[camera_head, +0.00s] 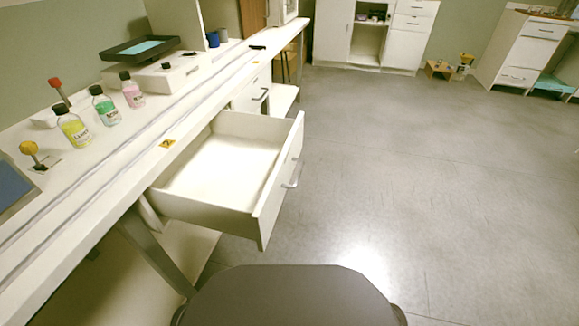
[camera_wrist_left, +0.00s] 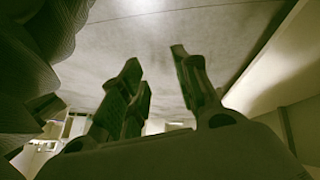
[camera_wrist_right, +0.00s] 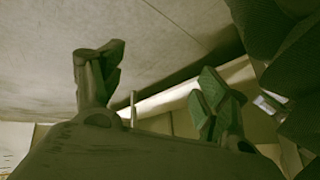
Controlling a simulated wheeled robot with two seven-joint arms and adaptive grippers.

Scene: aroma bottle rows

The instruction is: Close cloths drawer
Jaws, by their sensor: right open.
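The white drawer (camera_head: 220,165) is pulled well out from under the long white bench, and its inside looks empty. Its front panel (camera_head: 278,185) carries a metal handle (camera_head: 293,174) and faces the open floor. Neither gripper shows in the head view. In the left wrist view my left gripper (camera_wrist_left: 155,65) has its fingers apart with nothing between them. In the right wrist view my right gripper (camera_wrist_right: 155,75) is open and empty, its fingers wide apart. No contact between either gripper and the drawer shows.
On the bench (camera_head: 110,165) stand a yellow bottle (camera_head: 74,128), a green bottle (camera_head: 105,108), a pink bottle (camera_head: 132,92) and a black tray (camera_head: 140,48). A second drawer with a handle (camera_head: 260,95) sits shut beyond. The grey floor (camera_head: 420,170) to the right is clear.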

